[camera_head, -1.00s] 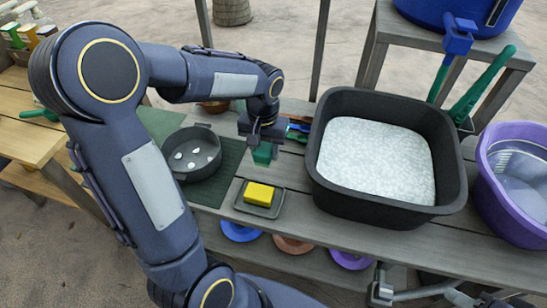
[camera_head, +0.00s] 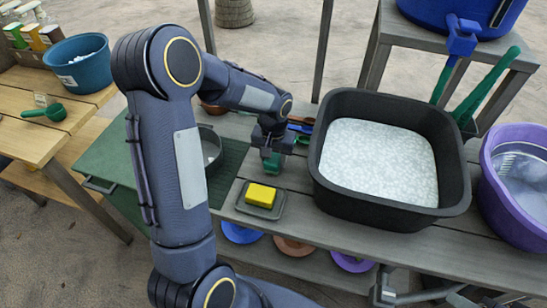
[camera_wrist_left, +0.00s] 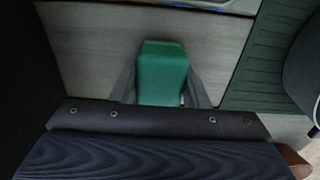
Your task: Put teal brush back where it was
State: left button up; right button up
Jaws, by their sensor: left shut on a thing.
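My left gripper (camera_head: 272,152) is shut on the teal brush (camera_head: 271,164), whose block-like end shows below the fingers. The left wrist view also shows the teal brush (camera_wrist_left: 162,72) between the two fingers. The gripper is over the grey bench, just behind the yellow sponge and left of the black tub. Several other brushes with blue and orange parts (camera_head: 301,124) lie behind and to the right of the gripper, partly hidden by it. I cannot tell whether the held brush touches the bench. My right gripper is not clearly in view; some arm parts show at the bottom right.
A yellow sponge (camera_head: 261,194) sits on a small dark tray (camera_head: 242,206). A black tub (camera_head: 330,190) of white foam stands right, with a purple basin (camera_head: 497,190) beyond it. A dark pan (camera_head: 214,180) sits on the green mat (camera_head: 110,150), mostly behind my arm.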

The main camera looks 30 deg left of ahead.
aim_at(273, 156)
pick_arm(q)
jog(key=shift+f, duration=0.25)
jog(key=o, duration=1)
jog(key=shift+r, duration=0.1)
jog(key=shift+r, duration=0.4)
notch_tip(273, 156, up, 11)
jog(key=p, duration=0.1)
jog(key=s+d+r+t+h, duration=0.2)
jog(key=s+d, duration=0.1)
jog(key=s, duration=0.8)
jog(key=s+d+r+m+t+h, duration=0.1)
jog(key=s+d+r+t, duration=0.1)
jog(key=s, duration=0.9)
jog(key=shift+d+r+t+h, duration=0.4)
jog(key=shift+d+t, duration=0.4)
jog(key=shift+d, duration=0.35)
